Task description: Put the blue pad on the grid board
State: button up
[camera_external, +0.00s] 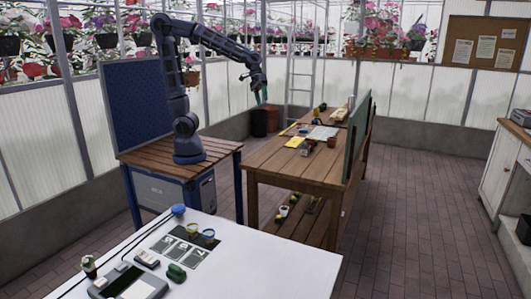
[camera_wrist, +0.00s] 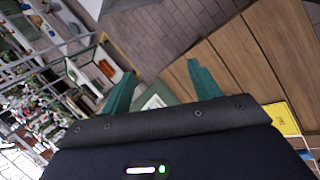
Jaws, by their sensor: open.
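My gripper (camera_external: 262,94) is raised in the air above the left end of the wooden workbench. In the wrist view its two green fingers (camera_wrist: 157,85) are spread apart with nothing between them. A flat pale sheet or board (camera_external: 322,132) lies on the bench; it may be the grid board, but its markings are too small to tell. I cannot clearly make out a blue pad among the small items on the bench. A yellow flat item (camera_external: 296,142) lies at the bench's near side, and it also shows in the wrist view (camera_wrist: 283,118).
A green upright panel (camera_external: 357,140) stands along the bench's right side. A brown pot (camera_external: 331,142) and other small items sit on the bench (camera_external: 270,160). A white table (camera_external: 270,265) with bowls and devices is in front. A blue perforated panel (camera_external: 135,100) stands behind my arm.

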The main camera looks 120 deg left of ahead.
jog(key=s+d+m+y, duration=0.2)
jog(key=s+d+m, duration=0.3)
jog(key=s, duration=0.4)
jog(key=s+d+m+y, duration=0.2)
jog(key=s+d+m, duration=0.3)
jog(key=s, duration=0.5)
jog(key=shift+s+r+m, duration=0.15)
jog(key=shift+s+m, duration=0.15)
jog(key=shift+m, duration=0.3)
